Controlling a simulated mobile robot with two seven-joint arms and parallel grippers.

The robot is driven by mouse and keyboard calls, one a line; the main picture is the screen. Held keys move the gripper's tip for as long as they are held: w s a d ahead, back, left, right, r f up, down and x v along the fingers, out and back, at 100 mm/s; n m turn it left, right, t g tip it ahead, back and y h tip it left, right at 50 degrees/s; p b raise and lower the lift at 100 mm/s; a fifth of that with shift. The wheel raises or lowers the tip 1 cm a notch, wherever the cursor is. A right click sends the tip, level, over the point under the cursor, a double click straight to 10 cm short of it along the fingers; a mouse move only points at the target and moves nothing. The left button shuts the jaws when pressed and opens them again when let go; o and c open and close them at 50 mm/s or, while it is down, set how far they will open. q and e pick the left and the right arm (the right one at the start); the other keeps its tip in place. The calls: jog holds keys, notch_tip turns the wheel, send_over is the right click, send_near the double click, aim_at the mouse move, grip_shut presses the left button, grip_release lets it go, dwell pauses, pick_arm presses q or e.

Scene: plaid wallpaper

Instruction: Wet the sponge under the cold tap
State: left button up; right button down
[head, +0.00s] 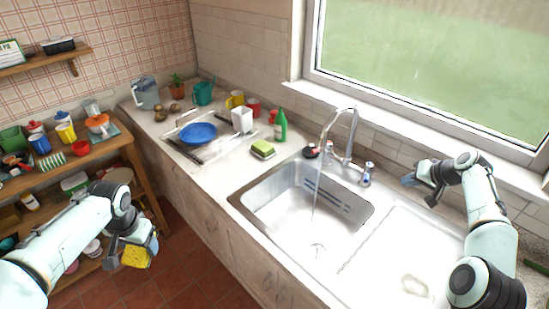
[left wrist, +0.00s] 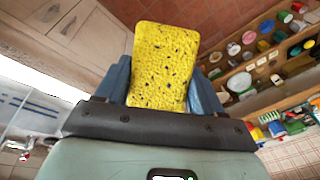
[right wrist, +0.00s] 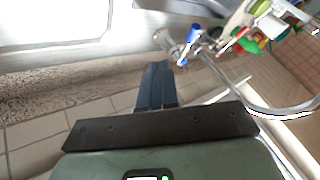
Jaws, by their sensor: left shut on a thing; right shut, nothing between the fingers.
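The yellow, dark-speckled sponge (head: 135,257) is in my left gripper (head: 137,246), out over the floor in front of the counter, left of the sink. In the left wrist view the sponge (left wrist: 163,65) sits between the two blue fingers. A thin stream of water (head: 316,190) runs from the curved spout (head: 340,118) into the empty basin (head: 270,205). The blue-marked cold tap (head: 367,173) stands right of the spout; it also shows in the right wrist view (right wrist: 190,38). The red-marked tap (head: 311,151) is to its left. My right gripper (head: 412,180) is shut and empty, right of the cold tap, apart from it.
A green-and-yellow sponge (head: 263,149) and a green bottle (head: 280,126) stand behind the sink's left end. A rack with a blue bowl (head: 198,132) is further left. The drainboard (head: 400,250) is mostly clear. A wooden shelf (head: 85,160) with several items stands at left.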

aim_at(368, 173)
pick_arm(q)
jog(key=shift+w+r+p, duration=0.25)
jog(key=shift+r+p, duration=0.1)
jog(key=shift+r, duration=0.25)
jog(key=shift+w+r+p, duration=0.2)
jog(key=shift+r+p, duration=0.1)
jog(key=shift+r, duration=0.25)
jog(key=shift+a, duration=0.1)
pick_arm(e)
jog(key=w+a+f, duration=0.6)
jog(key=w, duration=0.1)
jog(key=shift+w+f, duration=0.3)
jog(key=shift+w, duration=0.05)
pick_arm(q)
jog(key=shift+f, duration=0.1)
